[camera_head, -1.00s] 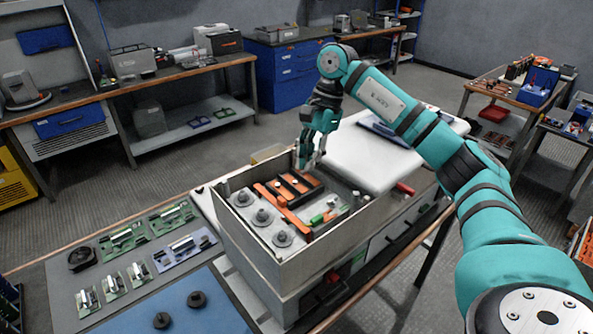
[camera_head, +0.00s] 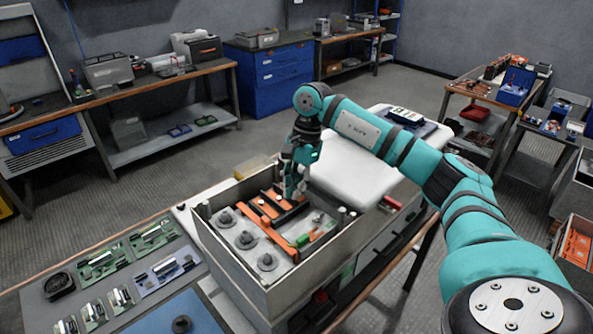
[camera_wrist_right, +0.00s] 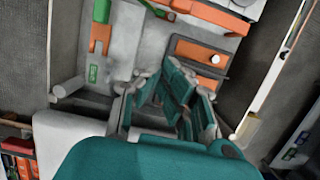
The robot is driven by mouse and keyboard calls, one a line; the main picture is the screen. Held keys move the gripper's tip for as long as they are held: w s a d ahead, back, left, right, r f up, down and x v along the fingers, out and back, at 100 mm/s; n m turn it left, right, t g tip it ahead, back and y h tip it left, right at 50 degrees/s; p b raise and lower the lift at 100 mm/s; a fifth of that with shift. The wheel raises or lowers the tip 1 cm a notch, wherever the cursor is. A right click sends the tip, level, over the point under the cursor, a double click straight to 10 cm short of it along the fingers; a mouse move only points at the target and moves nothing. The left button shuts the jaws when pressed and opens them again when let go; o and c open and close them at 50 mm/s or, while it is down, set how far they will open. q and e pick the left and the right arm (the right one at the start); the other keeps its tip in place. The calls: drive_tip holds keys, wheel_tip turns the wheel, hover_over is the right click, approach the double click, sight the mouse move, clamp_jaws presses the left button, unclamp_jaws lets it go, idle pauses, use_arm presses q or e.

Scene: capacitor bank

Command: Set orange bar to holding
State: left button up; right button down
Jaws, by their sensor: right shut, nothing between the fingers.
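In the right wrist view an orange bar (camera_wrist_right: 200,13) crosses the top. A dark block with an orange face and a pale knob (camera_wrist_right: 214,59) lies just beyond the fingers there. My right gripper (camera_head: 292,194) points down into the back part of the box, shut and empty. Its teal and grey fingers (camera_wrist_right: 168,78) show in the wrist view; contact with the block cannot be told. My left gripper is not in view.
Grey round terminals (camera_head: 246,240) and a green part (camera_head: 304,240) are in the box. The box walls rise around the gripper. Circuit boards (camera_head: 101,262) lie on the bench at left. A white-topped unit (camera_head: 345,165) stands behind the box.

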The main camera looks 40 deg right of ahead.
sight(269, 219)
drive_tip(key=p+x, duration=0.1)
drive_tip(key=x, duration=0.2)
drive_tip(key=shift+a+f, duration=0.1)
drive_tip(key=shift+f, duration=0.25)
drive_tip(key=a, duration=0.1)
drive_tip(key=a+p, duration=0.1)
drive_tip(key=a, duration=0.1)
drive_tip(key=shift+s+a+r+p, duration=0.1)
drive_tip(key=shift+a+r+p, duration=0.1)
drive_tip(key=shift+p, duration=0.1)
drive_tip(key=shift+a, duration=0.25)
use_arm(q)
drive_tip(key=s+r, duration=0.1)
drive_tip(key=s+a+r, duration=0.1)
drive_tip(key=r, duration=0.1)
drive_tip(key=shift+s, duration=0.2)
use_arm(e)
drive_tip(key=shift+f, duration=0.1)
drive_tip(key=shift+a, duration=0.1)
drive_tip(key=shift+s+a+f+b, duration=0.15)
drive_tip(key=shift+a+b, duration=0.35)
drive_tip(key=shift+a, duration=0.55)
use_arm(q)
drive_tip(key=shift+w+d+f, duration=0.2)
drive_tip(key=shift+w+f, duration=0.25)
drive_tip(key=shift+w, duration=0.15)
use_arm(e)
drive_tip(key=shift+a, duration=0.35)
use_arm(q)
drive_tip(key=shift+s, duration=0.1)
